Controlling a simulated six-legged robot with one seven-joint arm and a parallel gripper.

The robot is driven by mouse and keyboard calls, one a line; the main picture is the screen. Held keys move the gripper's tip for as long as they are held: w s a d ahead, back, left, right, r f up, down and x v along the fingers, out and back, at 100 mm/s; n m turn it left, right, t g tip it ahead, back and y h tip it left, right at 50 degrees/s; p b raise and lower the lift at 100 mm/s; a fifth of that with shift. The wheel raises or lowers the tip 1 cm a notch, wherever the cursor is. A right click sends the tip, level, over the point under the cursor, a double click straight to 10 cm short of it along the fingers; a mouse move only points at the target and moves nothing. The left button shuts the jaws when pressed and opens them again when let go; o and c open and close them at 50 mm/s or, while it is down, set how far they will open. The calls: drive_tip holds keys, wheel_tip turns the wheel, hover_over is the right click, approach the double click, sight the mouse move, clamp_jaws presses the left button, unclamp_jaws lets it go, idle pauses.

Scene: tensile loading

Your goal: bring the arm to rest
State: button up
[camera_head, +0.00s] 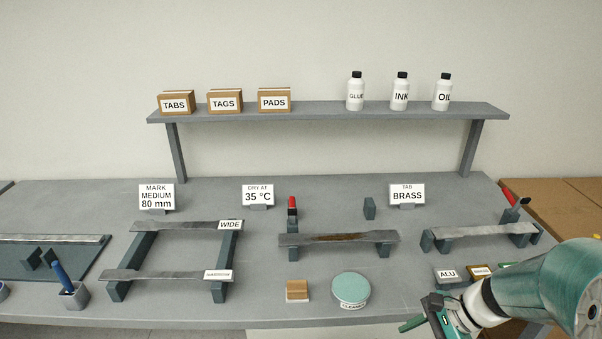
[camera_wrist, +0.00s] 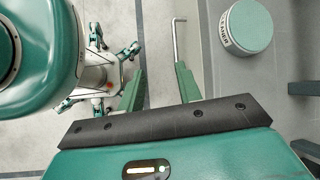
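My arm (camera_head: 540,295) reaches in from the lower right of the head view, in front of the bench's front right edge. My gripper (camera_head: 412,318) is at its end, low near the bench's front edge. In the wrist view my gripper (camera_wrist: 160,72) shows two green fingers standing apart, with floor and a bench edge visible between and beyond them. The arm hides part of the bench's right front.
The grey bench (camera_head: 260,300) carries a wide/narrow specimen rack (camera_head: 142,255), a middle specimen on supports (camera_head: 338,239), a right specimen (camera_head: 480,231), the green-lidded tub (camera_head: 350,287), a wooden block (camera_head: 297,291) and an ALU tray (camera_head: 447,274). A shelf (camera_head: 330,112) holds boxes and bottles.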

drive_tip(key=s+a+r+n+t+h, duration=0.2)
drive_tip(key=s+a+r+n+h, duration=0.1)
drive_tip(key=r+n, duration=0.4)
drive_tip(key=s+a+r+n+t+h, duration=0.2)
drive_tip(key=s+a+r+n+h, duration=0.1)
drive_tip(key=r+n, duration=0.5)
drive_tip(key=shift+s+a+r+n+h, duration=0.35)
drive_tip(key=shift+a+r+h, duration=0.2)
drive_tip(key=shift+a, duration=0.35)
